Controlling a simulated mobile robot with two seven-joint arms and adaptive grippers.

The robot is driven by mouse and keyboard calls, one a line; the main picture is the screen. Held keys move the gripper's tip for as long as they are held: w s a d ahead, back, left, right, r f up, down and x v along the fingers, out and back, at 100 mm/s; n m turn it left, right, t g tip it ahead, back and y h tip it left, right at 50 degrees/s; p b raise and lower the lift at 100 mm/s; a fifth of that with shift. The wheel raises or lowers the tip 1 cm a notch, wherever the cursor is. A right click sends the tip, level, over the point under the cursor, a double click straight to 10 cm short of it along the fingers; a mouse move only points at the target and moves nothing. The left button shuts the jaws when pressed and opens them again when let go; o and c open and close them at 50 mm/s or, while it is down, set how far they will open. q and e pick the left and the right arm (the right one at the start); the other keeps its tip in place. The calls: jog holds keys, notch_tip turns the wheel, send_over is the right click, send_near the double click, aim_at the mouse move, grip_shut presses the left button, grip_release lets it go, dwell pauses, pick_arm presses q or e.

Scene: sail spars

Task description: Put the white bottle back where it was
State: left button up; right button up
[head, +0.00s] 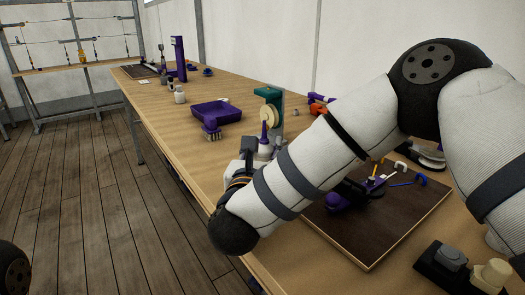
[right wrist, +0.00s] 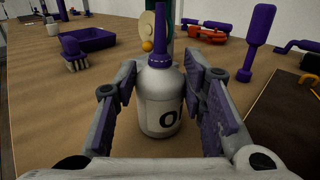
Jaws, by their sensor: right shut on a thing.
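The white bottle (right wrist: 160,100) has a purple nozzle top and dark lettering on its side. It stands upright between the two fingers of my right gripper (right wrist: 165,95), which is shut on it. In the head view the bottle (head: 265,152) is partly hidden by my right gripper (head: 262,155) and arm, near the table's left edge. Its base is close to the wooden table top; I cannot tell whether it touches. My left gripper is out of view.
A purple tray (head: 216,112) and a purple brush (head: 211,130) lie beyond the bottle. A green stand (head: 271,95) with a cream disc is just behind it. A dark mat (head: 375,225) with tools lies to the right. Bare table (right wrist: 60,130) shows left of the gripper.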

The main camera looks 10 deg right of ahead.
jog(key=o, duration=1.2)
jog(key=shift+f, duration=0.15)
jog(key=shift+o, duration=0.2)
jog(key=shift+r, duration=0.25)
jog(key=v, duration=1)
jog(key=p+v, duration=0.1)
jog(key=shift+s+a+r, duration=0.1)
jog(key=shift+s+r, duration=0.15)
jog(key=shift+r, duration=0.05)
jog(key=shift+s+a+f+p, duration=0.1)
jog(key=shift+s+p, duration=0.15)
jog(key=shift+p, duration=0.05)
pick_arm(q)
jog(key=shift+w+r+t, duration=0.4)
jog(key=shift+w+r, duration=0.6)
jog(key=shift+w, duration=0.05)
pick_arm(e)
jog(key=shift+f, duration=0.3)
